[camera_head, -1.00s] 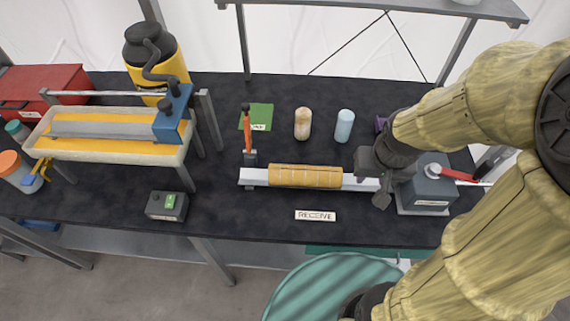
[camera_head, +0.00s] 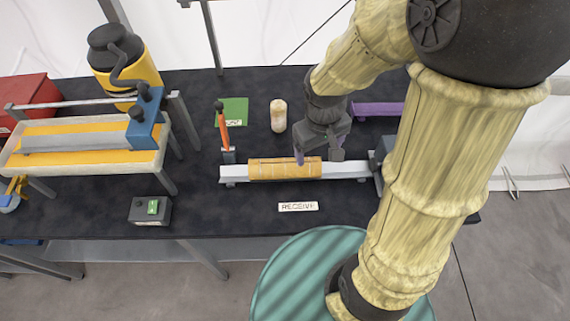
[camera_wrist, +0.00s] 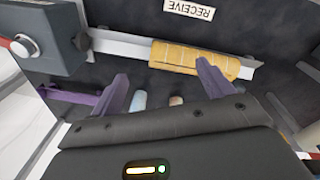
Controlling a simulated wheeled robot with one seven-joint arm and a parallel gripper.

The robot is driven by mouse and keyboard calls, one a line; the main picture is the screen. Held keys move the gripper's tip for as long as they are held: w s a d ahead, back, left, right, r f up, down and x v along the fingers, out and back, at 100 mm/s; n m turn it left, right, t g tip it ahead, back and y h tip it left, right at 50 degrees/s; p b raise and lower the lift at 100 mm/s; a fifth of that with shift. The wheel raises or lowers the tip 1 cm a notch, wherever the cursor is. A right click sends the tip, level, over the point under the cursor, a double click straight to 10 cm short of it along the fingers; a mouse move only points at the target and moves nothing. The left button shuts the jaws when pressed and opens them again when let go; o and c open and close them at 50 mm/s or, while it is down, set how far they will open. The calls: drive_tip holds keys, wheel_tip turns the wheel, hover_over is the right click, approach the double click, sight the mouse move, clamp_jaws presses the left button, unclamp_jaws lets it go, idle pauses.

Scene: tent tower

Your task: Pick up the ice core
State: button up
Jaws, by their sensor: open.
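The ice core seems to be the pale blue cylinder (camera_wrist: 139,99), seen in the wrist view near my left-hand finger; in the head view it is hidden behind my gripper. A beige cylinder (camera_head: 278,115) stands to its left in the head view and also shows in the wrist view (camera_wrist: 176,100). My gripper (camera_head: 318,153) is open and empty, with purple-grey fingers, above the bench near the right end of a yellow banded core (camera_head: 285,168). In the wrist view the gripper (camera_wrist: 162,70) has its fingers spread apart. The exact gap to the pale blue cylinder is unclear.
The yellow core lies on a light metal rail (camera_head: 345,169) behind a RECEIVE label (camera_head: 298,206). An orange-handled lever (camera_head: 223,130) stands at the rail's left end, beside a green mat (camera_head: 236,107). A purple tray-like piece (camera_head: 380,110) lies at the right. A trough stand (camera_head: 75,155) fills the left.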

drive_tip(key=w+a+r+n+g+h+p, duration=0.1)
drive_tip(key=w+a+n+g+h+p, duration=0.2)
drive_tip(key=a+n, duration=0.5)
drive_tip(key=n+t+h+p, duration=0.2)
drive_tip(key=n+p, duration=0.1)
drive_tip(key=n, duration=0.2)
approach(281, 162)
drive_tip(key=v, duration=0.5)
drive_tip(key=shift+s+a+f, duration=0.1)
drive_tip(key=shift+a+f, duration=0.05)
drive_tip(key=p+x, duration=0.3)
drive_tip(key=x, duration=0.9)
drive_tip(key=shift+d+p, duration=0.2)
drive_tip(key=shift+p, duration=0.1)
